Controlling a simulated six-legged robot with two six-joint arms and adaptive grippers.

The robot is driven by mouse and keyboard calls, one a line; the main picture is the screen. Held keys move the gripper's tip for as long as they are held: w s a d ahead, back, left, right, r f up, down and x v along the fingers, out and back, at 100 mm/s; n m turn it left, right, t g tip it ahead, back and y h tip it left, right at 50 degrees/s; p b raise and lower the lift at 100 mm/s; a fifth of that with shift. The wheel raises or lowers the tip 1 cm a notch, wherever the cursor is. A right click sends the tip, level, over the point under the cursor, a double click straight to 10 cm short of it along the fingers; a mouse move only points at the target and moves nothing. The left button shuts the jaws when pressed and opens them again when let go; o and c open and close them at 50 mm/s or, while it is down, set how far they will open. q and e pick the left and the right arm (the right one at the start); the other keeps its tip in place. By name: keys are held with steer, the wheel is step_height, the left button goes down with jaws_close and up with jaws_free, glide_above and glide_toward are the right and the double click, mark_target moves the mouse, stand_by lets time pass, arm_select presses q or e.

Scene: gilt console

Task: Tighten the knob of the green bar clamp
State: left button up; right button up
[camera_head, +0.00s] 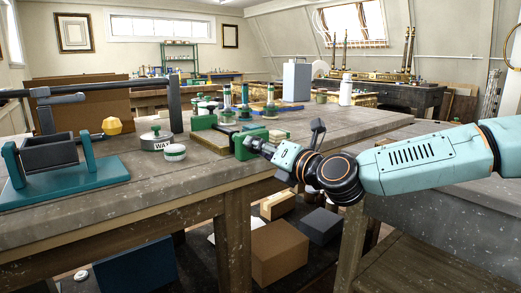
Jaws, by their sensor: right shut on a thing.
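The green bar clamp (241,139) sits at the front edge of the wooden bench, at the middle of the view, with its bar beside a pale wooden board (212,139). My right gripper (266,147) reaches in from the right, at the clamp's near right end. It is shut on the clamp's knob, which is mostly hidden by the fingers. One dark part of the gripper sticks up at its far side. My left gripper is not in view.
A round tin marked WAX (156,142) and a small green-lidded jar (175,153) stand left of the clamp. A teal stand (70,185) and a dark post (175,105) fill the bench's left. Several bottles stand behind. The bench front (130,195) is clear.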

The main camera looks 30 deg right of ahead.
steer(key=shift+w+d+r, duration=0.1)
steer(key=shift+d+r, duration=0.15)
steer(key=shift+r, duration=0.1)
steer(key=o, duration=1.2)
steer(key=shift+f, duration=0.1)
steer(key=shift+a, duration=0.1)
steer(key=shift+f, duration=0.1)
